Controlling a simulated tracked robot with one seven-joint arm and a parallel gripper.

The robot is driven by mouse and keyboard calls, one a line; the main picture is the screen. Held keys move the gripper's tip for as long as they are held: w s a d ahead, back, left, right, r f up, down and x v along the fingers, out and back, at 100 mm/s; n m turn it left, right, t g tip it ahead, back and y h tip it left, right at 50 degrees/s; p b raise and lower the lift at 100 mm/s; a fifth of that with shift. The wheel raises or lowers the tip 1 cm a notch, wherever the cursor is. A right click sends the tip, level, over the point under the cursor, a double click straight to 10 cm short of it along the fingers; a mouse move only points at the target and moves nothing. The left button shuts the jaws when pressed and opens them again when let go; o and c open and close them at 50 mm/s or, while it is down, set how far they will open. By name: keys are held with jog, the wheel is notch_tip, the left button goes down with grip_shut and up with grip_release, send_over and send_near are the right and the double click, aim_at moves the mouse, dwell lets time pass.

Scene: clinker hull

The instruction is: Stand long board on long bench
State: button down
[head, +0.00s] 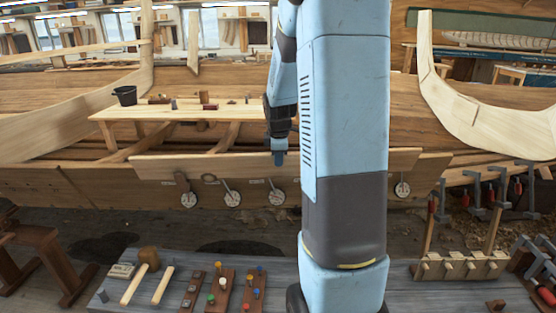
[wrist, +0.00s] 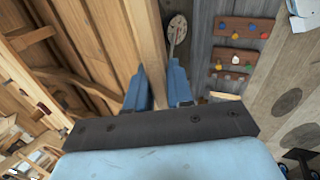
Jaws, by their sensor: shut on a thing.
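A long pale board (head: 225,167) runs left to right across the head view, on its edge, in front of the planked hull side. My gripper (head: 279,158) is shut on its upper edge near the middle. In the wrist view, my two blue fingertips (wrist: 158,88) stand on either side of the board (wrist: 146,40), which runs away between them. My arm hides part of the board in the head view. A long pale bench (head: 180,112) stands behind the board at left, with small items on top. I cannot tell whether the board touches anything below.
Several round discs with handles (head: 232,198) show below the board. A grey surface (head: 120,300) in front bears mallets, peg racks (head: 220,288) and a wooden clamp rack (head: 462,265). A dark bucket (head: 124,95) stands near the pale bench's left end. Curved hull timbers (head: 440,95) rise at right.

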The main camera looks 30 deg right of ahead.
jog(key=v, duration=0.8)
dwell(1.2)
jog(key=shift+s, duration=0.1)
jog(key=s+a+f, duration=0.3)
jog(key=s+a, duration=0.1)
jog(key=s, duration=0.3)
dwell(1.3)
jog(key=shift+s+f, duration=0.1)
jog(key=shift+s, duration=0.15)
